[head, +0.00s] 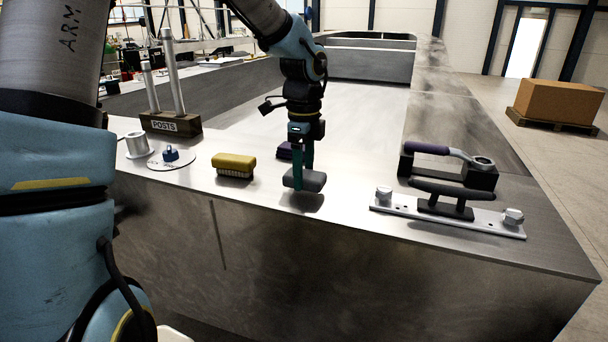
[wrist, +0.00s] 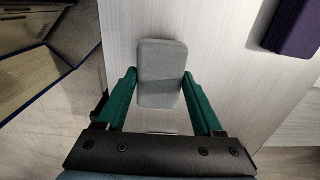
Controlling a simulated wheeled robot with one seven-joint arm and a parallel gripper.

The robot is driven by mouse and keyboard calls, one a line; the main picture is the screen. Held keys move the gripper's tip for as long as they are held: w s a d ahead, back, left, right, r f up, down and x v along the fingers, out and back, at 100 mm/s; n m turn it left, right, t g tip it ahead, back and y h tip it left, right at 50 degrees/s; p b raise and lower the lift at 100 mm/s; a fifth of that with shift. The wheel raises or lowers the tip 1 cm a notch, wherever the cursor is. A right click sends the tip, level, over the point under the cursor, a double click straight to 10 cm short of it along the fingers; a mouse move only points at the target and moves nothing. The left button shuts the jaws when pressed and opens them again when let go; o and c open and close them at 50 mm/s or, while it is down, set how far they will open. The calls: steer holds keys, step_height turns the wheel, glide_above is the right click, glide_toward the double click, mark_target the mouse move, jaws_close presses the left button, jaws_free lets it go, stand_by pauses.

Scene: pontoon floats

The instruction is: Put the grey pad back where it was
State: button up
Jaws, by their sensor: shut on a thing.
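The grey pad (head: 313,182) is a rounded block held between the fingers of my gripper (head: 302,174). A shadow lies under it on the metal deck (head: 350,130), and the pad looks a little above the deck near its front edge. In the wrist view the pad (wrist: 161,60) sits between the two green fingers of my gripper (wrist: 159,78), with its far end sticking out past them. A dark purple block (head: 284,151) lies just behind my gripper, partly hidden by it; it also shows at the upper right of the wrist view (wrist: 294,25).
A yellow brush (head: 233,163) stands to the left. Further left are a disc with a blue knob (head: 171,156), a grey spool (head: 137,145) and the POSTS block (head: 172,123). A bar with bolts (head: 448,215) and a purple-handled wrench (head: 440,150) are to the right.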

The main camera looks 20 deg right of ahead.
steer(key=shift+f, duration=0.9)
steer(key=o, duration=1.3)
steer(key=shift+r, duration=0.15)
step_height(320, 180, up, 12)
steer(key=b, duration=0.2)
steer(key=s+a+f+n, duration=0.1)
steer(key=a+f+n, duration=0.4)
steer(key=a+n, duration=0.3)
steer(key=s+a+f+n+t, duration=0.1)
steer(key=a+f+n, duration=0.4)
steer(key=a+n, duration=0.4)
steer(key=s+a+f+n, duration=0.2)
steer(key=a+f+n, duration=0.3)
steer(key=a, duration=0.8)
steer(key=n, duration=0.3)
steer(key=shift+t, duration=0.3)
